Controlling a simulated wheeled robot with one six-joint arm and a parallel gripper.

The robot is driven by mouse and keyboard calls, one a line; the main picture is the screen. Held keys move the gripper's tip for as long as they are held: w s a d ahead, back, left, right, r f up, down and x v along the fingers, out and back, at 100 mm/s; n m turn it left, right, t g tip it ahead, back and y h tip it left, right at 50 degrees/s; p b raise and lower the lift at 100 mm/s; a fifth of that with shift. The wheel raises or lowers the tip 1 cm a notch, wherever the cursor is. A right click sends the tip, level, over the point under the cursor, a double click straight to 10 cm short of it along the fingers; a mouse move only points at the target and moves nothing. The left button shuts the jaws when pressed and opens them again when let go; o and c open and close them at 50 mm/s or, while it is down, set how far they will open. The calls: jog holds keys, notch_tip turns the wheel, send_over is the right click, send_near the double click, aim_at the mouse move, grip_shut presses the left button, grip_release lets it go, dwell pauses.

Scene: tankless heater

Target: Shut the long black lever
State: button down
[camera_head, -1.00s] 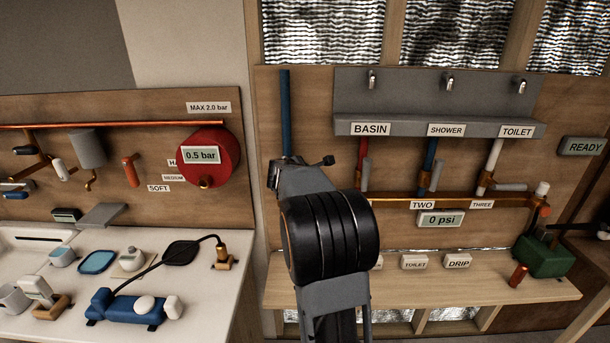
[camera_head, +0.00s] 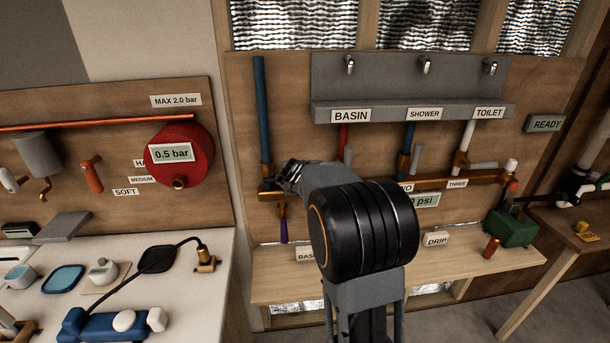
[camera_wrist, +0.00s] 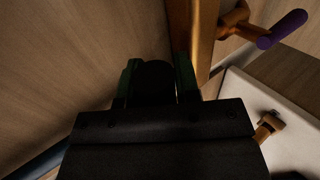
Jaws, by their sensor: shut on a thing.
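The long black lever (camera_wrist: 154,84) shows in the wrist view as a dark, rounded piece between the two green-padded fingers of my gripper (camera_wrist: 157,72). My gripper is shut on it. In the head view my gripper (camera_head: 284,178) is at the brass fitting (camera_head: 268,196) below the tall blue pipe (camera_head: 261,110), on the left of the right-hand panel. There my gripper and wrist hide the lever, so I cannot tell its exact angle. The brass pipe (camera_wrist: 205,40) runs close beside the right finger in the wrist view.
A purple handle (camera_head: 283,224) hangs just below the fitting; it also shows in the wrist view (camera_wrist: 284,29). The red tank (camera_head: 180,170) is to the left. A wooden shelf (camera_head: 290,285) lies below, and the grey BASIN ledge (camera_head: 400,106) above right.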

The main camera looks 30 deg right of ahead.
jog(key=shift+a+f, duration=0.1)
jog(key=shift+f, duration=0.05)
dwell(0.3)
jog(key=c, duration=0.8)
grip_release()
jog(key=p+v, duration=0.3)
jog(key=v, duration=1)
jog(key=shift+s+r, duration=0.3)
